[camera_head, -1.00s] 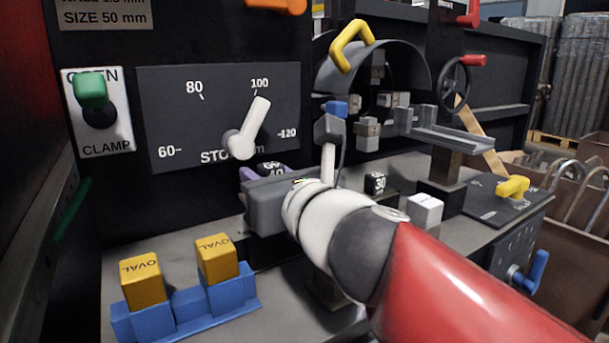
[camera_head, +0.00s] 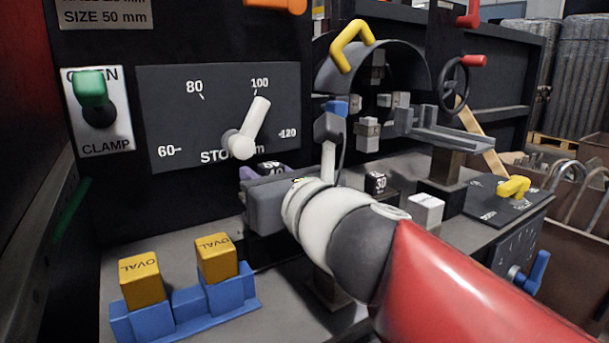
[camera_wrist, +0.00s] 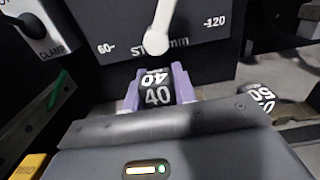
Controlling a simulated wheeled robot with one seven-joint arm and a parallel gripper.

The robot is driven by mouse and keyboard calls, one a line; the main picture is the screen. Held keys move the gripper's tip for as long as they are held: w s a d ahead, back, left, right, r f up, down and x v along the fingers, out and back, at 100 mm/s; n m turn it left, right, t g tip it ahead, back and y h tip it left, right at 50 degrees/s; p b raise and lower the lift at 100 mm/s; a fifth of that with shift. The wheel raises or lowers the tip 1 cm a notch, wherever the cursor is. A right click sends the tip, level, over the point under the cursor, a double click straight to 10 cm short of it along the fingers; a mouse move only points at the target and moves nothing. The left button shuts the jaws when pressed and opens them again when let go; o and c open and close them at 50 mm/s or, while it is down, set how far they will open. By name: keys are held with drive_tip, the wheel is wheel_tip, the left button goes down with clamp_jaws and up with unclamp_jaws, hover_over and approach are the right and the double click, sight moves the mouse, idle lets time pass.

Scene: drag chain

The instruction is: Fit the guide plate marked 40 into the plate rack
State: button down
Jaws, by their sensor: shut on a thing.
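The guide plate marked 40 (camera_wrist: 157,92) is a dark block with white numbers on two faces, held upright at the front of my gripper (camera_wrist: 157,84). Purple pieces (camera_wrist: 182,82) flank it left and right; I cannot tell if they are fingers or rack. In the head view, the plate's top (camera_head: 270,168) shows just behind my grey gripper body (camera_head: 268,208), which hides the rest and the fingers. My gripper is shut on the plate, in front of the dark panel below the stop dial. I cannot make out the plate rack for certain.
A dark block marked 30 (camera_head: 376,183) and a white block (camera_head: 426,209) stand right of my gripper. A blue holder (camera_head: 190,308) with two yellow OVAL blocks (camera_head: 216,258) is at front left. The white dial lever (camera_head: 250,128) juts out above.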

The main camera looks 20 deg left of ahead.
drive_tip(key=shift+f, duration=0.5)
drive_tip(key=shift+r, duration=0.15)
drive_tip(key=shift+r+p, duration=0.4)
drive_tip(key=shift+w, duration=0.1)
idle(0.7)
drive_tip(key=shift+f+b, duration=0.4)
drive_tip(key=shift+f, duration=0.2)
idle(1.3)
drive_tip(key=shift+r, duration=0.2)
drive_tip(key=shift+r+p, duration=0.25)
drive_tip(key=shift+p, duration=0.05)
